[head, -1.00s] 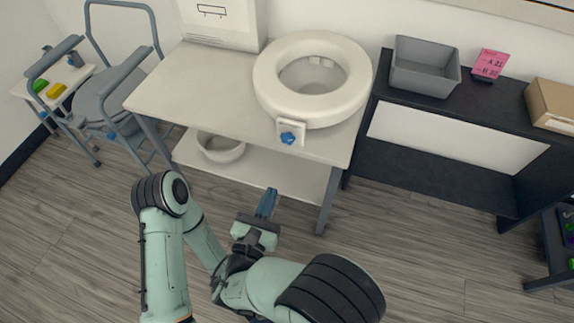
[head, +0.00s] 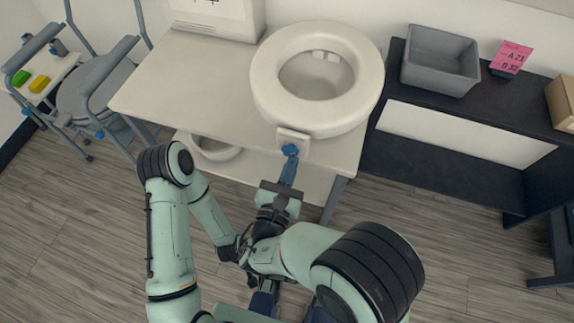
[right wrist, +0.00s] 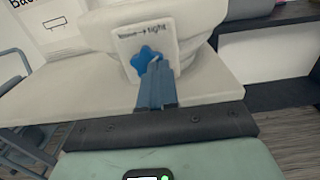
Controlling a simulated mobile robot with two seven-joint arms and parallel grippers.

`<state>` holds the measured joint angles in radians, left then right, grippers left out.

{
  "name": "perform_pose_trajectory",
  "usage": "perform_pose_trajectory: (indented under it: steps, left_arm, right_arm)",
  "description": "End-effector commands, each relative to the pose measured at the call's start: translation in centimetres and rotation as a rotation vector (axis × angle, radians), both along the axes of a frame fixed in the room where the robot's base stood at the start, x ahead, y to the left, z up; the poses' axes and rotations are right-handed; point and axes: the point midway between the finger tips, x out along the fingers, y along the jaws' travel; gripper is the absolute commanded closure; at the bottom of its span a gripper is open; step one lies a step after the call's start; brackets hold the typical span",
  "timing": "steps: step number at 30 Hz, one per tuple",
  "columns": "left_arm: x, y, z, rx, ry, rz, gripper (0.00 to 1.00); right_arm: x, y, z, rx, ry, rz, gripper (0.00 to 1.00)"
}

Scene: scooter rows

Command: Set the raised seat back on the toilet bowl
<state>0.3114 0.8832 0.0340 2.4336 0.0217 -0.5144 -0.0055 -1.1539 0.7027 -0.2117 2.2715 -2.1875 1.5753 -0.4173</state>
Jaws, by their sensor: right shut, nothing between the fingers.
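The raised seat (head: 274,104) is a thick white ring on the pale bench. A pale toilet bowl (head: 312,84) shows through its opening; the fit between them is hidden. On the seat's front is a white plate with a blue star-shaped knob (head: 290,150). In the right wrist view the knob (right wrist: 146,58) sits under an arrow and the word "tight". My right gripper (head: 289,166) has its blue fingers shut and empty, tips right at the knob. In the right wrist view the fingertips (right wrist: 157,72) overlap its lower right; contact cannot be told. My left gripper is not in view.
The bench (head: 180,82) has a lower shelf holding a round white basin (head: 215,148). A grey bin (head: 440,60) and a pink card (head: 511,58) stand on the black shelf at right. A grey commode chair (head: 95,90) stands left. Open floor lies in front.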

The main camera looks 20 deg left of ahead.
Motion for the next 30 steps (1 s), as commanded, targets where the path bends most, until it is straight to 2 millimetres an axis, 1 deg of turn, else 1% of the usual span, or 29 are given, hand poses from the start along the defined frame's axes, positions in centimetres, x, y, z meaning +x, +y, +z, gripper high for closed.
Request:
perform_pose_trajectory:
  steps: [11, 14, 18, 21, 30]
  left_arm:
    - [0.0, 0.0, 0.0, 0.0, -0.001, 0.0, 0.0]
    - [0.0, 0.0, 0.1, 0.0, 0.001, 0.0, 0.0]
    - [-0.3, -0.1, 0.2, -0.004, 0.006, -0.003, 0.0]
    - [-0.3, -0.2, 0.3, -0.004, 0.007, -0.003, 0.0]
    - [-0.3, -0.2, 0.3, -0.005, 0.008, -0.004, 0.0]
  right_arm:
    - [0.1, -0.1, 0.0, 0.0, 0.0, 0.001, 1.0]
    - [1.0, -0.1, 0.0, 0.001, 0.0, -0.001, 1.0]
    - [3.5, -0.3, 0.0, 0.002, 0.0, -0.004, 1.0]
    - [4.5, -0.3, 0.0, 0.0, 0.0, -0.002, 1.0]
    - [4.7, -0.2, -0.1, -0.001, 0.001, 0.001, 1.0]
